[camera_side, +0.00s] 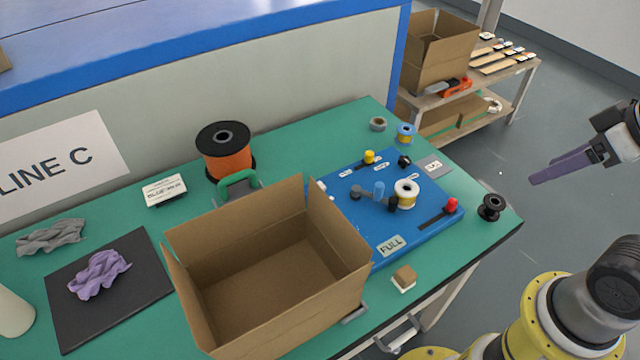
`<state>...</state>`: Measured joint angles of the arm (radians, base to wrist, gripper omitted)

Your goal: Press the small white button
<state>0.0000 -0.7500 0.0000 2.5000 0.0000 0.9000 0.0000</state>
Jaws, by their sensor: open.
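The blue panel (330,208) lies on the green table, partly hidden behind the open cardboard box (203,300). A small white piece (321,185) shows at the panel's left edge beside the box flap; I cannot tell for sure that it is the white button. My gripper (537,179) is open, with purple fingers overlapping in this view. It appears right of the table, away from the panel, touching nothing.
An orange cable spool (226,158) stands behind the box, by a green handle (239,180). A black spool (491,207) is near the table's right corner. A small white-based block (404,279) sits at the front edge. A shelf (525,75) stands at the back right.

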